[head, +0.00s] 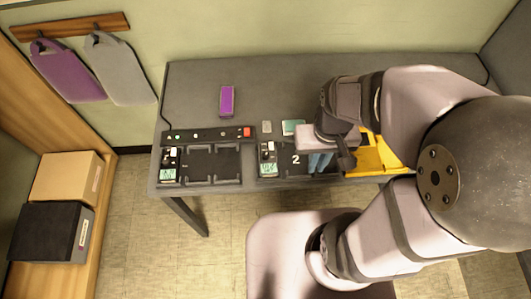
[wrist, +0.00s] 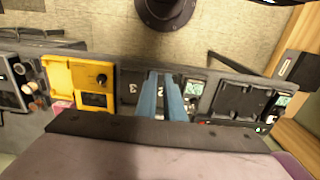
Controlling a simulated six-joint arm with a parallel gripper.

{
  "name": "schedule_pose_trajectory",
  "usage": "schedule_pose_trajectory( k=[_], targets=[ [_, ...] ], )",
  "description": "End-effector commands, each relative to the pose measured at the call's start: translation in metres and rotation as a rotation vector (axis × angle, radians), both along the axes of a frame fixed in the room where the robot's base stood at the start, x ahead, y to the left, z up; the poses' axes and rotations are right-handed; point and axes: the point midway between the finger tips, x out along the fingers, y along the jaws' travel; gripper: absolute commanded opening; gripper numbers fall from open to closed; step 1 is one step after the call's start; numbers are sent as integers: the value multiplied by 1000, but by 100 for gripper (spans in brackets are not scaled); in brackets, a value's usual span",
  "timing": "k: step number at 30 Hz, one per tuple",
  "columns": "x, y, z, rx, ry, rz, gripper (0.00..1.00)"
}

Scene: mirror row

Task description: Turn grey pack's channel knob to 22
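I cannot clearly single out the grey pack or read a knob at 22. In the wrist view, a grey unit (wrist: 10,96) with pale round parts stands at the left edge, partly cut off; it may be the pack. Beside it is a yellow unit (wrist: 88,73) with a black knob (wrist: 101,79) and a dark window. The yellow unit also shows in the head view (head: 378,160), partly behind my arm. My gripper (wrist: 160,76) has two blue fingers, apart with a narrow gap and nothing between them. They are over the dark bay marked 2 (head: 296,160).
Two dark units with green displays stand on the grey table (head: 190,87); one display (head: 169,173) is at the left, another (head: 268,169) near the middle. A black strip with a red switch (head: 246,132) lies behind. A purple box (head: 227,101) lies farther back. Table space around it is free.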

Motion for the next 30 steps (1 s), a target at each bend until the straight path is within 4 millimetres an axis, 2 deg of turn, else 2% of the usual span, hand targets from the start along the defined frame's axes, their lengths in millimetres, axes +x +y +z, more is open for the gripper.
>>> schedule_pose_trajectory(
  k=[1,3,10,14,19,23,26,27,30],
  targets=[
    [0,0,-1,0,1,0,22],
    [-2,0,-4,0,14,0,36],
    [-22,0,-35,0,146,-2,36],
    [-14,2,-56,9,216,-15,36],
    [19,16,-79,57,262,-98,36],
    [55,33,-90,105,275,-259,36],
    [87,48,-88,149,270,-432,36],
    [101,55,-82,172,262,-512,36],
    [126,69,-66,219,254,-688,36]
  ],
)
